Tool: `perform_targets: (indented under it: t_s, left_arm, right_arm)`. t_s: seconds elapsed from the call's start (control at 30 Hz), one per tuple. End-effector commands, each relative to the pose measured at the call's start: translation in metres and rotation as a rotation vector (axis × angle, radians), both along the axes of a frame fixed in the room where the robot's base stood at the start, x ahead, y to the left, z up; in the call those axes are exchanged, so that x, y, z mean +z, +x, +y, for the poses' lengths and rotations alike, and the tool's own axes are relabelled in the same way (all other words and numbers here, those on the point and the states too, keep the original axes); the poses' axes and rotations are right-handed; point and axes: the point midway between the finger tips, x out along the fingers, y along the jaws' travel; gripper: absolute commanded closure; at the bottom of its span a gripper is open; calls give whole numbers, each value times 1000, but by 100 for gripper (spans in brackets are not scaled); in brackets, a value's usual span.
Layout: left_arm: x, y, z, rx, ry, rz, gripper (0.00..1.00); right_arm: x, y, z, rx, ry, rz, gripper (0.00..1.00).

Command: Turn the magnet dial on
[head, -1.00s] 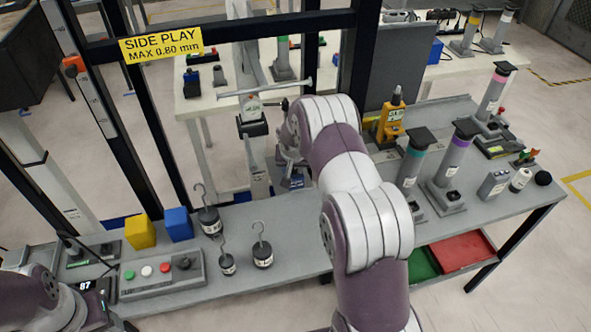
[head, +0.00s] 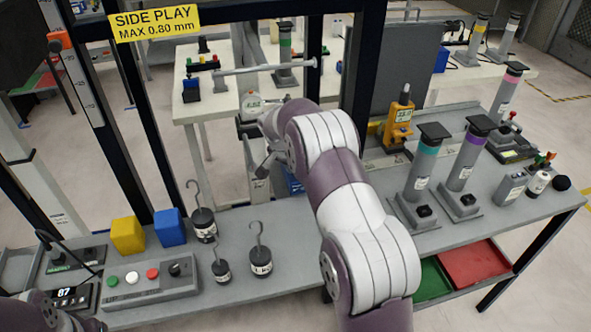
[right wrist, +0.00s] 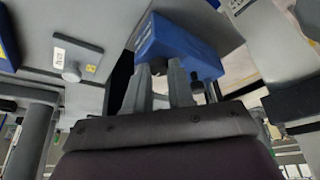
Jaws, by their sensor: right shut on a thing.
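In the right wrist view a blue block (right wrist: 165,40), apparently the magnet base, stands just beyond my fingers. My right gripper (right wrist: 175,85) is shut on a small dark dial (right wrist: 196,77) at the block's near face; the fingers hide most of it, and I cannot read its setting. In the head view my right gripper (head: 264,168) is at the back of the bench beside the post, and a bit of the blue block (head: 294,184) shows behind my right arm. My left gripper is not in view; only part of my left arm shows at lower left.
A control box (head: 150,280) with buttons and a black knob stands front left. Yellow (head: 127,235) and blue cubes (head: 170,227) and hooked weights (head: 260,260) stand near it. Grey cylinders (head: 424,165) stand right of my arm. A dark frame (head: 365,60) rises behind.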

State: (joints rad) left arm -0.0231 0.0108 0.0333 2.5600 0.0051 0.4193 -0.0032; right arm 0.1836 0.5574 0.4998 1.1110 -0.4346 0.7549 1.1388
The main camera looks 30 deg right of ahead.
Motion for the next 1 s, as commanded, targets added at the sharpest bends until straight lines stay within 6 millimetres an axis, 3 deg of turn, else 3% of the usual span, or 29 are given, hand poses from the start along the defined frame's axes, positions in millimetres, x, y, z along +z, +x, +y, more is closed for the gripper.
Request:
perform_targets:
  t_s: [0.3, 0.33, 0.4, 0.73, 1.0]
  left_arm:
    - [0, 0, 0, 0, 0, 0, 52]
    - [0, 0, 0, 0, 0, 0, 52]
    - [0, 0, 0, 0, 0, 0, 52]
    - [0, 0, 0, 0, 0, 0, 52]
    - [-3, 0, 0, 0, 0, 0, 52]
  right_arm:
    - [-1, 0, 1, -1, 1, 1, 100]
    - [-1, 0, 1, -1, 1, 1, 74]
    - [-1, 0, 0, -1, 1, 1, 52]
    - [4, -1, 2, -1, 1, -1, 52]
    - [52, -11, 19, 2, 0, -2, 52]
